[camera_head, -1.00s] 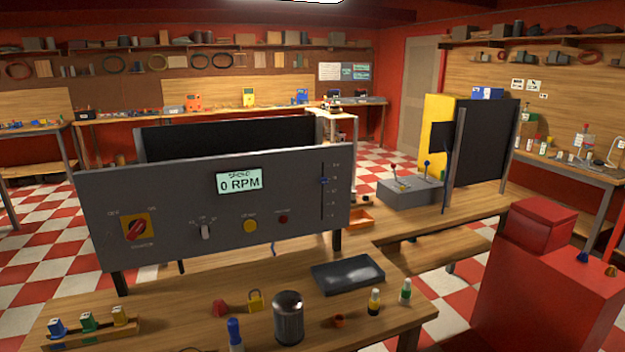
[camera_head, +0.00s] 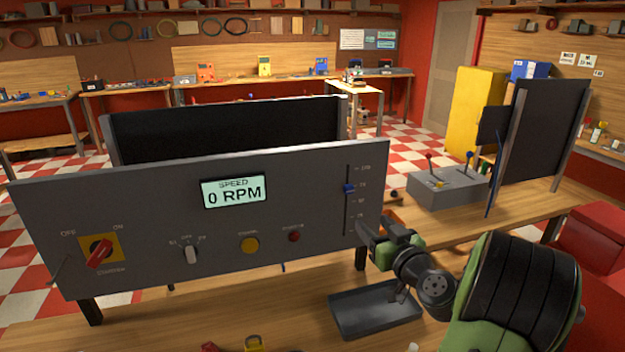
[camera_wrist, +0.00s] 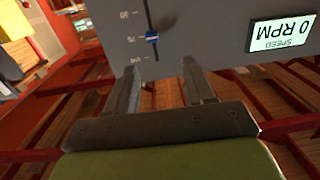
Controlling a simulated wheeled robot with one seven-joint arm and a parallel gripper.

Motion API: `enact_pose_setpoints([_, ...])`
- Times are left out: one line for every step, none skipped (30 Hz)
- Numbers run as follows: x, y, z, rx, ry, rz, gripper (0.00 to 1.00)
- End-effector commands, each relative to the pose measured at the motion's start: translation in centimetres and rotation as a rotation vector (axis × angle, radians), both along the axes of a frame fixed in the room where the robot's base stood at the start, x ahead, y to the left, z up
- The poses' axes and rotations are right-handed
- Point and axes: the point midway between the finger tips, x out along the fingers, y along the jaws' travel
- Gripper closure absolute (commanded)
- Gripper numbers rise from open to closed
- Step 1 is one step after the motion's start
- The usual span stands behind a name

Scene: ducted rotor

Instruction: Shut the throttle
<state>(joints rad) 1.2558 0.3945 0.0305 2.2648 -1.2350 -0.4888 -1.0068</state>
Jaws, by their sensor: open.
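The throttle appears to be the vertical slider with a blue knob (camera_head: 348,188) at the right end of the grey control panel (camera_head: 150,213). The knob stands in the upper part of its slot, near what looks like the 75 mark. In the wrist view the knob (camera_wrist: 151,38) shows upside down, just beyond my fingertips. My gripper (camera_wrist: 160,72) is open and empty, its two fingers apart and pointing at the panel. In the head view my gripper (camera_head: 373,232) is at the panel's right edge, below the knob; contact there cannot be told.
The display (camera_head: 234,193) reads 0 RPM. A red rotary switch (camera_head: 100,252), a selector, a yellow button (camera_head: 250,245) and a red button (camera_head: 294,236) share the panel. A dark tray (camera_head: 374,311) lies on the bench below. A grey lever box (camera_head: 447,187) stands farther right.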

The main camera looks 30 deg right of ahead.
Motion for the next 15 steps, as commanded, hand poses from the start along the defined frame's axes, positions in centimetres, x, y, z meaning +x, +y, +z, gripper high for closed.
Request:
enact_pose_setpoints([-0.6, -1.1, 0.0, 0.002, -0.018, -0.030, 0.47])
enact_pose_setpoints([-0.7, -1.5, 0.0, 0.001, -0.026, -0.040, 0.47])
enact_pose_setpoints([-0.8, -1.8, 0.1, 0.001, -0.031, -0.047, 0.47])
enact_pose_setpoints([-0.7, -1.9, 0.2, 0.000, -0.033, -0.049, 0.47])
enact_pose_setpoints([-0.4, -2.0, 0.2, 0.001, -0.035, -0.049, 0.47])
enact_pose_setpoints([0.2, -2.1, 0.3, -0.001, -0.033, -0.046, 0.47])
enact_pose_setpoints([0.7, -2.2, 0.3, 0.000, -0.032, -0.045, 0.47])
enact_pose_setpoints([1.3, -2.3, 0.4, 0.001, -0.033, -0.043, 0.47])
enact_pose_setpoints([2.3, -2.5, 0.5, 0.001, -0.033, -0.042, 0.47])
enact_pose_setpoints([3.0, -2.7, 0.5, 0.000, -0.032, -0.041, 0.47])
enact_pose_setpoints([3.8, -2.9, 0.6, 0.000, -0.033, -0.042, 0.47])
enact_pose_setpoints([4.8, -3.1, 0.6, 0.000, -0.033, -0.041, 0.47])
enact_pose_setpoints([5.5, -3.4, 0.6, 0.000, -0.033, -0.041, 0.47])
enact_pose_setpoints([6.3, -3.6, 0.6, 0.000, -0.032, -0.041, 0.47])
enact_pose_setpoints([7.2, -3.8, 0.6, 0.000, -0.033, -0.041, 0.47])
